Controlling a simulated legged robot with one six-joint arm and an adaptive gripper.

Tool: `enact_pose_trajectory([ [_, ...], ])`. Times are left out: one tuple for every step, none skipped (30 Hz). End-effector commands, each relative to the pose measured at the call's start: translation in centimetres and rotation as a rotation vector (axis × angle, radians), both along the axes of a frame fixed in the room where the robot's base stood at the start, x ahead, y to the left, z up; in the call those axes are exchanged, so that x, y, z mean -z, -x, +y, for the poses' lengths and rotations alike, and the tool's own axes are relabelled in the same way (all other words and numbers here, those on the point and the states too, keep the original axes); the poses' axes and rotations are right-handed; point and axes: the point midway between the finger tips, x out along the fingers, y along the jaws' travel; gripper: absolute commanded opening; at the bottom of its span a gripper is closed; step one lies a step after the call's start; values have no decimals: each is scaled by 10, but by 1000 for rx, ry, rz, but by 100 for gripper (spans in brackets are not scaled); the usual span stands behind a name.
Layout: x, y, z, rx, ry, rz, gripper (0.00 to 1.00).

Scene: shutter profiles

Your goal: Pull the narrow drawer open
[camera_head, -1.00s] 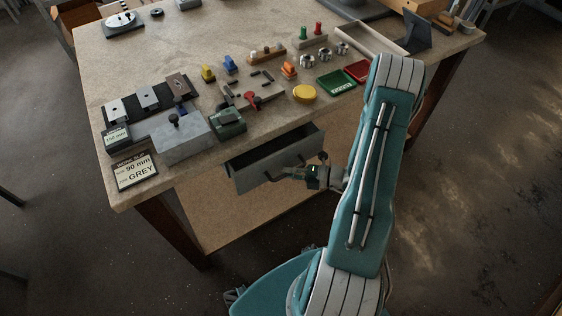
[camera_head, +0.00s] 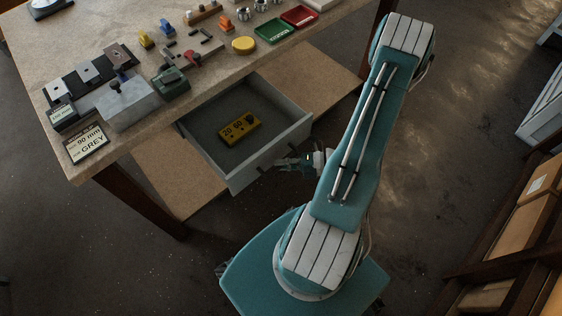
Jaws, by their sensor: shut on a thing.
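The narrow drawer (camera_head: 205,116) stands well out from under the front edge of the workbench, and its grey interior shows. A yellow block marked 20 and 60 (camera_head: 240,128) lies inside it. My gripper (camera_head: 280,166) is at the drawer's front panel, at the handle (camera_head: 263,168), and is shut on it. The fingertips are small here, and the exact grip on the handle is partly hidden.
The workbench (camera_head: 90,35) carries a grey block (camera_head: 127,104), a work-slip card (camera_head: 85,144), a yellow disc (camera_head: 243,45), and green (camera_head: 274,32) and red (camera_head: 299,16) trays. Shelving with boxes (camera_head: 520,215) stands at the right. Open floor lies between.

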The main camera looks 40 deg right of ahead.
Motion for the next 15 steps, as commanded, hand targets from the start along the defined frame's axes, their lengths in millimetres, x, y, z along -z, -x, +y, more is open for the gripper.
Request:
enact_pose_trajectory([
  [3,1,0,-2,6,7,0],
  [3,1,0,-2,6,7,0],
  [3,1,0,-2,6,7,0],
  [3,1,0,-2,6,7,0],
  [3,1,0,-2,6,7,0],
  [3,1,0,-2,6,7,0],
  [3,1,0,-2,6,7,0],
  [3,1,0,-2,6,7,0],
  [3,1,0,-2,6,7,0],
  [3,1,0,-2,6,7,0],
  [3,1,0,-2,6,7,0],
  [3,0,0,-1,6,7,0],
  [3,0,0,-1,6,7,25],
  [3,0,0,-1,6,7,38],
  [2,0,0,-1,5,6,51],
])
